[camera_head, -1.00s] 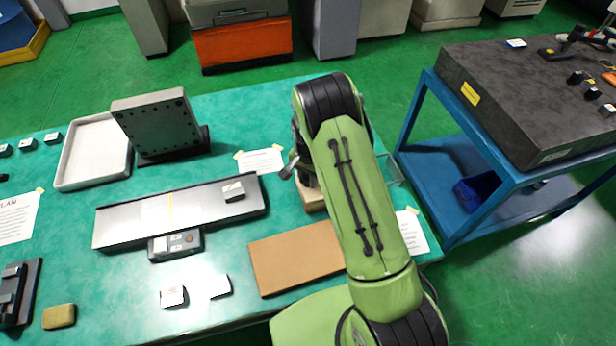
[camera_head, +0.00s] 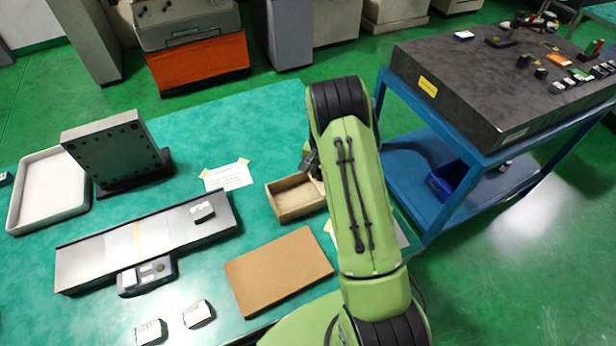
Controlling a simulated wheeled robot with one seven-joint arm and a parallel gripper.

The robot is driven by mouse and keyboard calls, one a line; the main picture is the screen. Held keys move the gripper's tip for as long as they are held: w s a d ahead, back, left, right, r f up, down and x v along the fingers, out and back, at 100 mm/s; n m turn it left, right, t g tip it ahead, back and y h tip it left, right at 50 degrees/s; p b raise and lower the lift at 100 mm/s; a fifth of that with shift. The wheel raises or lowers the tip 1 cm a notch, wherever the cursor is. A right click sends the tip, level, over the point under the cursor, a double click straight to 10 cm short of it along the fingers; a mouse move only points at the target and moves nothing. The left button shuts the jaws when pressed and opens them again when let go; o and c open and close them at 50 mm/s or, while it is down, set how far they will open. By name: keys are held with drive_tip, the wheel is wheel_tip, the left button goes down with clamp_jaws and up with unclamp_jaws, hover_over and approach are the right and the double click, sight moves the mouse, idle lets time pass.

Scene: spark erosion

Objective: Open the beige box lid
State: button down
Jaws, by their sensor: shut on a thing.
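The beige box (camera_head: 297,199) stands on the green table just left of my arm. Its near and left walls and part of its inner floor show, so at least this part is uncovered. Its right end is hidden behind my arm. My gripper (camera_head: 312,165) is only partly in view at the box's far right side, beside the dark wrist. It is shut on what seems to be the beige box lid, but my arm hides most of the lid and the fingertips.
A flat brown board (camera_head: 280,270) lies in front of the box. A metal plate with a small block (camera_head: 203,212) and a taped paper (camera_head: 228,176) lie to the left. A blue cart (camera_head: 440,190) with a dark stone slab (camera_head: 490,85) stands to the right.

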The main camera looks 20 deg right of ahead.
drive_tip(key=c, duration=0.9)
unclamp_jaws()
wheel_tip(320, 180, up, 16)
drive_tip(key=p, duration=0.1)
